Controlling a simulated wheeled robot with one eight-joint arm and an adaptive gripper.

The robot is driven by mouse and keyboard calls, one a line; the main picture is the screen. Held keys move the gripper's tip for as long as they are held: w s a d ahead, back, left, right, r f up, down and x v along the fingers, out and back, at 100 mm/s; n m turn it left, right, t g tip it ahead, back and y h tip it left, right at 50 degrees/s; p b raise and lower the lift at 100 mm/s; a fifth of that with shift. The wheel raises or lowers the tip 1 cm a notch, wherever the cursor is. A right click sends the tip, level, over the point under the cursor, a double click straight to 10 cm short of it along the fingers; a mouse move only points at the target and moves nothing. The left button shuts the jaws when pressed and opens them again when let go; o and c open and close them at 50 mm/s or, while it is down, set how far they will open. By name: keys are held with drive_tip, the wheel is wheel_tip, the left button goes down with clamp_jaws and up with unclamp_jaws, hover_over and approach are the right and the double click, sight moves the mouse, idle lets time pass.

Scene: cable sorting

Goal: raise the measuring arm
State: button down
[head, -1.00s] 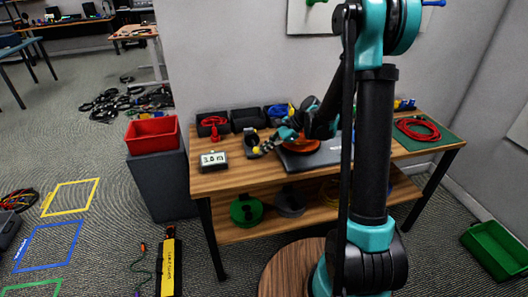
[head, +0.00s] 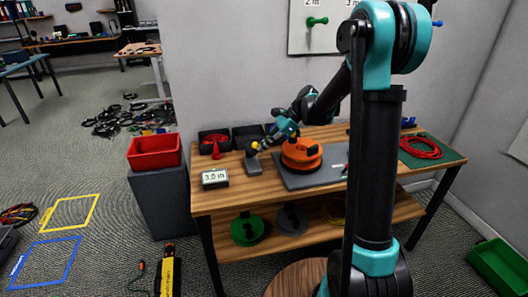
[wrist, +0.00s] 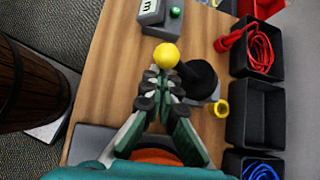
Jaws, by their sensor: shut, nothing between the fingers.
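The measuring arm's yellow ball knob (head: 256,145) shows above its grey base (head: 254,168) on the bench. In the wrist view the yellow ball (wrist: 167,55) lies just beyond my fingertips, with the black part of the device (wrist: 200,78) to its right. My gripper (wrist: 160,88) is shut and empty, close behind the ball; I cannot tell whether they touch. In the head view my gripper (head: 268,142) is at the right of the knob. A display (head: 214,178) reading 3.0 m stands left of the base. The arm's exact angle is hard to tell.
An orange reel (head: 301,155) sits on a grey plate (head: 299,180) right of the measuring device, below my arm. Black bins (wrist: 257,113) line the bench's back, one with red cable (wrist: 259,50). A green mat (head: 440,143) holds red cable at the right.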

drive_tip(key=shift+w+r, duration=0.2)
drive_tip(key=shift+r, duration=0.05)
idle(0.4)
drive_tip(key=w+d+r, duration=0.4)
drive_tip(key=d+r, duration=0.1)
drive_tip(key=r, duration=0.1)
drive_tip(key=shift+w+d+r, duration=0.15)
drive_tip(key=shift+d+r, duration=0.2)
drive_tip(key=shift+d, duration=0.05)
drive_tip(key=s+d+f+n+t+h, duration=0.2)
drive_tip(key=s+d+f+n, duration=0.2)
drive_tip(key=s, duration=0.5)
drive_tip(key=s+d+f+n+t+h, duration=0.2)
drive_tip(key=s+d+f+n, duration=0.3)
drive_tip(key=s+d, duration=0.4)
drive_tip(key=s+d+f+n+t+h, duration=0.1)
drive_tip(key=s+d+f+n+h, duration=0.3)
drive_tip(key=s, duration=0.6)
wheel_tip(320, 180, down, 2)
drive_tip(key=shift+s+d+f+n+t, duration=0.2)
drive_tip(key=shift+d+n+t, duration=0.2)
drive_tip(key=shift+d+n, duration=0.55)
